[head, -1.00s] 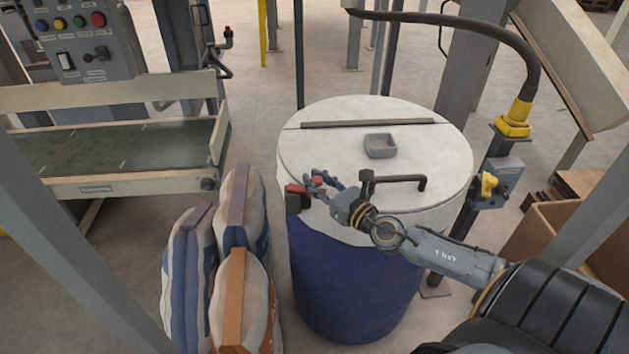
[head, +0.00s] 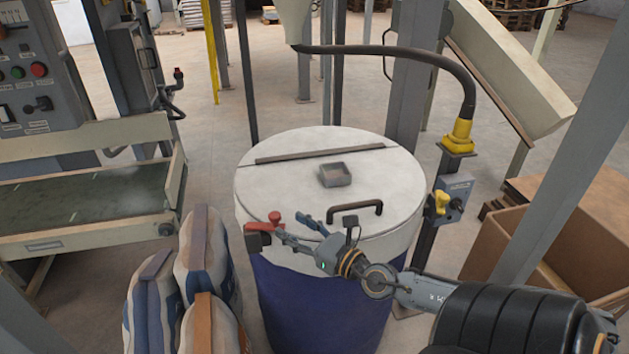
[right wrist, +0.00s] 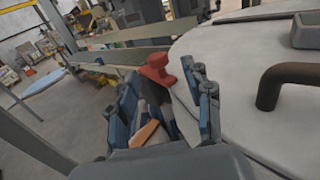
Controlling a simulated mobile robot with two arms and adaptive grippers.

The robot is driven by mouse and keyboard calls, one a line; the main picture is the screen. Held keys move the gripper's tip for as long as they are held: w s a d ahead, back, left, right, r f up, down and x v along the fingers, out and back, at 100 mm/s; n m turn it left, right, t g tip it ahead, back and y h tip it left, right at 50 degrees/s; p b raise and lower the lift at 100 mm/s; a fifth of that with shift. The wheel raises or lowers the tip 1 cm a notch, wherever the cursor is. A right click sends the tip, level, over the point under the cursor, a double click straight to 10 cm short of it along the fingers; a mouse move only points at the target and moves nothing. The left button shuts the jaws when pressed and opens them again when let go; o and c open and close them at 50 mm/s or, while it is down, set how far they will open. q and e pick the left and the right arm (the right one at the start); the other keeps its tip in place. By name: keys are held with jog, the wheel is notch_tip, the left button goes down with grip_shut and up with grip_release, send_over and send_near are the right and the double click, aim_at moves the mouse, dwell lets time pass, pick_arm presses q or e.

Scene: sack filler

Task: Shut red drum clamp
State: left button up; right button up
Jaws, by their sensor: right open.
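The red drum clamp (head: 258,228) sits at the left front of the drum's rim, with a knob-like top. It also shows in the right wrist view (right wrist: 157,70), just beyond and between the fingers. The drum (head: 325,305) is blue with a pale lid (head: 270,185). My right gripper (head: 291,228) is open and empty, just right of the clamp, its fingers pointing at it. In the right wrist view the blue-grey fingers (right wrist: 165,92) stand apart on either side of the clamp. I cannot tell contact or whether the clamp is fully closed. My left gripper is not in view.
The lid carries a dark handle (head: 354,209) close to my right gripper and a small grey box (head: 335,174). Filled sacks (head: 205,262) stand left of the drum. A post with a yellow switch (head: 441,202) and a cardboard box (head: 515,240) are at right.

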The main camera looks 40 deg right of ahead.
jog(key=shift+s+d, duration=0.15)
jog(key=shift+s, duration=1.3)
jog(key=shift+s+d, duration=0.15)
jog(key=shift+s, duration=1.25)
jog(key=shift+c, duration=0.4)
